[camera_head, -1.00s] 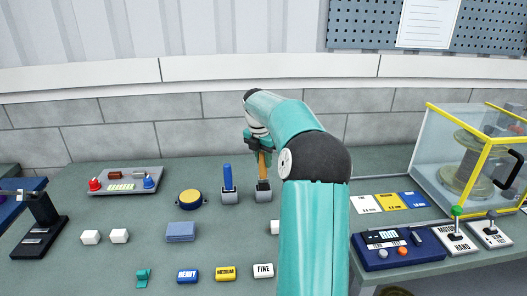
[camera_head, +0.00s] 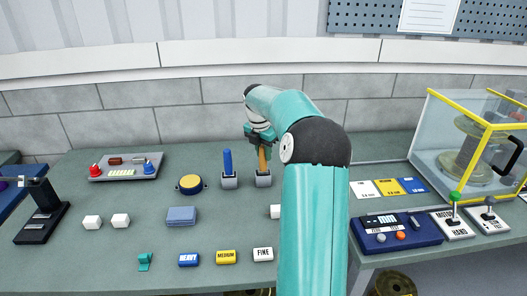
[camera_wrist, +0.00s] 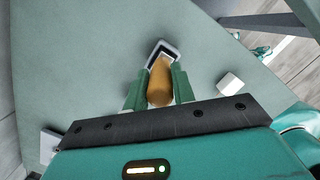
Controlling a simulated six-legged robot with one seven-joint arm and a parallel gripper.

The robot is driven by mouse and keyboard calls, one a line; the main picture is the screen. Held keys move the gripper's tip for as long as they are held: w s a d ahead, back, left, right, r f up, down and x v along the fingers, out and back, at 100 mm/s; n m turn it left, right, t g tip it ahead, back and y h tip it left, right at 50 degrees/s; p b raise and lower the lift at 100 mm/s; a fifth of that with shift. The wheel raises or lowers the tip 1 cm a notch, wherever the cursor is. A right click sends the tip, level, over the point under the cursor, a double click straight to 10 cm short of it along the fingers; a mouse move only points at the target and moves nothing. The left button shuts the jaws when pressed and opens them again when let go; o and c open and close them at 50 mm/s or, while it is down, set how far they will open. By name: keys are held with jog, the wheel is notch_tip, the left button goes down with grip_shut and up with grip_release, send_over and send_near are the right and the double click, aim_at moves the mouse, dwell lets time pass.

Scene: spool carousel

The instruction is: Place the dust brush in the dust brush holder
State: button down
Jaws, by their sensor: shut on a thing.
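The dust brush (camera_head: 262,161) shows as an orange-brown handle standing about upright. Its lower end is at a small grey holder (camera_head: 263,179) on the bench. My gripper (camera_head: 260,138) is shut on the upper handle. In the wrist view, the green fingers of my gripper (camera_wrist: 157,88) lie on either side of the brush handle (camera_wrist: 160,80), and its far end overlaps the opening of the pale-rimmed holder (camera_wrist: 164,43). The brush's lower end is hidden, so I cannot tell how deep it sits.
A blue-handled tool (camera_head: 228,162) stands in a similar grey holder (camera_head: 229,181) just left. A yellow-topped round pot (camera_head: 190,184) and a blue block (camera_head: 182,216) lie further left. A white block (camera_head: 275,211) is partly behind my arm. A yellow-framed clear case (camera_head: 465,140) stands right.

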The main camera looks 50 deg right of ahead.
aim_at(260, 172)
jog(key=shift+f, duration=0.4)
jog(key=c, duration=1.1)
grip_release()
jog(key=r, duration=0.4)
jog(key=a+r, duration=0.1)
jog(key=r, duration=0.4)
jog(key=a+r, duration=0.1)
jog(key=r, duration=0.3)
jog(key=shift+s+r, duration=0.1)
jog(key=shift+r, duration=0.2)
jog(key=shift+a, duration=0.15)
